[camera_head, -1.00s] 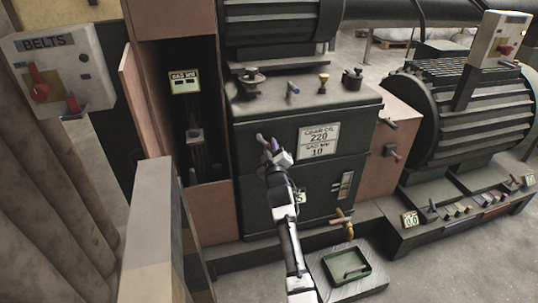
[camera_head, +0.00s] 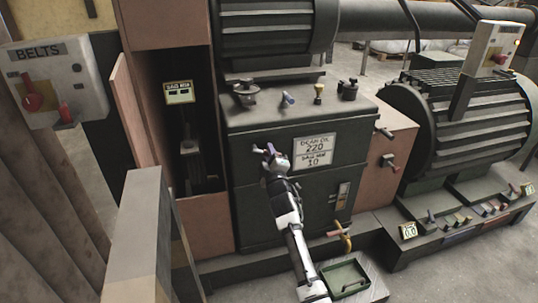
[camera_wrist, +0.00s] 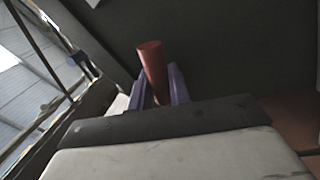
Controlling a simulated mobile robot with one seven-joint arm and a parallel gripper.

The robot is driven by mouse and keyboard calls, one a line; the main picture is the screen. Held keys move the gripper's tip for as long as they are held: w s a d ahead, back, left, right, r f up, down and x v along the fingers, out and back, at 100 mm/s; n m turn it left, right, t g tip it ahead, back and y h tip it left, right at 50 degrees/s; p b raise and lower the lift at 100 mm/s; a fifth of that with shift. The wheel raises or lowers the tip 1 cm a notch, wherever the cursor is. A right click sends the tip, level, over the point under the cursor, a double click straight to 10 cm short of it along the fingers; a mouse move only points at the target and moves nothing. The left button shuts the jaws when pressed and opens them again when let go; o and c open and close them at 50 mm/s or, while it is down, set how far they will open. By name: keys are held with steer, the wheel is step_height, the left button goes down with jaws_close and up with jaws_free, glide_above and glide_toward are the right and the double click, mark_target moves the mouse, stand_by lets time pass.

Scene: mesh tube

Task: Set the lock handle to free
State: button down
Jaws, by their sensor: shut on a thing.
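My gripper (camera_head: 272,158) is at the upper front face of the dark gearbox cabinet (camera_head: 262,215), left of its gear oil label (camera_head: 314,153). In the wrist view, a red cylindrical handle (camera_wrist: 152,62) stands between the purple-tinted fingers (camera_wrist: 160,92), which are shut on it. The handle's mount is hidden by the gripper. In the head view, a small pale end (camera_head: 257,149) shows just left of the fingers. I cannot read any lock or free marking near it.
A BELTS box (camera_head: 75,95) with red controls is at left. A grey post (camera_head: 138,235) stands in front at left. Valves and caps (camera_head: 244,92) top the cabinet. A tap (camera_head: 341,234) and green tray (camera_head: 346,281) are low, near my arm. A ribbed motor (camera_head: 455,115) stands at right.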

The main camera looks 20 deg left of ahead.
steer(key=c, duration=1.3)
jaws_free()
steer(key=shift+c, duration=0.2)
steer(key=b+v, duration=0.2)
steer(key=v, duration=1.2)
steer(key=shift+b, duration=0.3)
steer(key=shift+w, duration=0.15)
